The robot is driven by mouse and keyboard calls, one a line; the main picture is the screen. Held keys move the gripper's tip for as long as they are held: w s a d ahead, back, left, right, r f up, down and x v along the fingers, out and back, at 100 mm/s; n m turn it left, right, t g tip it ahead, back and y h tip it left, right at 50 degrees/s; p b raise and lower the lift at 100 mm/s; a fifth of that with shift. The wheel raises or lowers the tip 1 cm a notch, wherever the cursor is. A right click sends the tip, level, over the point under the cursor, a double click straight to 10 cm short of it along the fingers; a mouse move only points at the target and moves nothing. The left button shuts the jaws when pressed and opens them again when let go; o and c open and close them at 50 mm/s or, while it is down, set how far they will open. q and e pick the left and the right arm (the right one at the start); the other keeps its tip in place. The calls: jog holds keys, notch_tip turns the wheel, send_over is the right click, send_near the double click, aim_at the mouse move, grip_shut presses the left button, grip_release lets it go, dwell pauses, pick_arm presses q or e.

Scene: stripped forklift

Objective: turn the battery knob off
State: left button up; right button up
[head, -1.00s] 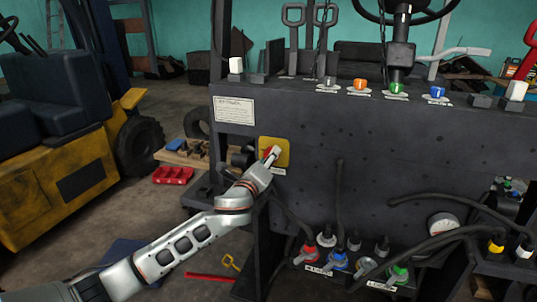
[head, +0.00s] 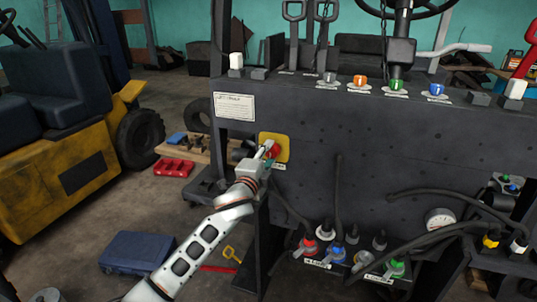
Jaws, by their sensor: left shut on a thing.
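The battery knob (head: 275,151) is red and sits on a yellow square plate (head: 284,139) on the left part of the dark forklift panel. My left gripper (head: 268,150) reaches up to it from the lower left and is shut on the knob. The gripper's fingers cover the knob's left side, so its exact turn angle is hard to tell. A small white label (head: 279,167) shows under the plate. My right gripper is not in view.
Coloured knobs (head: 360,82) line the panel's top ledge. Hoses and coloured connectors (head: 338,255) crowd its lower part. A gauge (head: 440,220) sits at right. A blue case (head: 137,252) and a red tray (head: 172,168) lie on the floor at left.

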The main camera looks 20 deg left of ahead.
pick_arm(q)
jog(key=shift+f+n, duration=0.15)
jog(key=shift+n, duration=0.25)
jog(key=o, duration=1.1)
jog(key=shift+s, duration=0.1)
jog(key=s, duration=1.2)
jog(key=shift+a, duration=0.2)
jog(key=shift+w, duration=0.1)
